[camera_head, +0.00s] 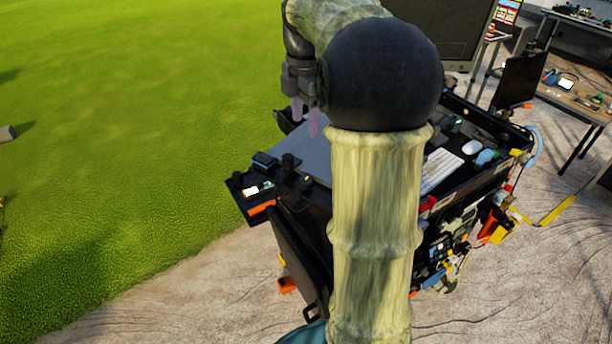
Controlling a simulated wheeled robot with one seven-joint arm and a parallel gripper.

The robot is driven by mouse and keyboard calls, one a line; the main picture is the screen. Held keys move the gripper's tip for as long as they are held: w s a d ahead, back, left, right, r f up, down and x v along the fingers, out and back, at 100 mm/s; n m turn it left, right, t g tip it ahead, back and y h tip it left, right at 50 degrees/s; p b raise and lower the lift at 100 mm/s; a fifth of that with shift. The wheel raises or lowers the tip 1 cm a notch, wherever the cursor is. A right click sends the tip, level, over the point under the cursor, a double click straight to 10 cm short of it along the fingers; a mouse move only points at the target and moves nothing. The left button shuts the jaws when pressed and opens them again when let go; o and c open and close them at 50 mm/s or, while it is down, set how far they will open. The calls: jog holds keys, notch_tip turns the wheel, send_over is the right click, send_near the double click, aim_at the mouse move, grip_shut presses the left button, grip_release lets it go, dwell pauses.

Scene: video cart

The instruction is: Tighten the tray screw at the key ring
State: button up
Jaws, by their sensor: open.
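My gripper (306,118) points down with its two pale purple fingers apart and nothing visible between them. It is over the left part of the black video cart (504,172), above a grey flat panel (305,155). A small black side tray (236,184) juts from the cart's left edge, below and left of my gripper. Dark knob-like pieces (288,163) stand beside that tray; I cannot tell whether one is the tray screw. I cannot make out the key ring. My arm hides the middle of the cart.
The cart carries a monitor (440,30), a white keyboard (441,170) and a white mouse (471,146). Cables and tools hang on its right side. A wooden table (570,95) stands at the back right. Open grass (130,130) lies left of the cart.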

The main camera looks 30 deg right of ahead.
aim_at(305, 180)
notch_tip(305, 180, down, 17)
jog(key=p, duration=0.3)
dwell(0.3)
jog(key=c, duration=1)
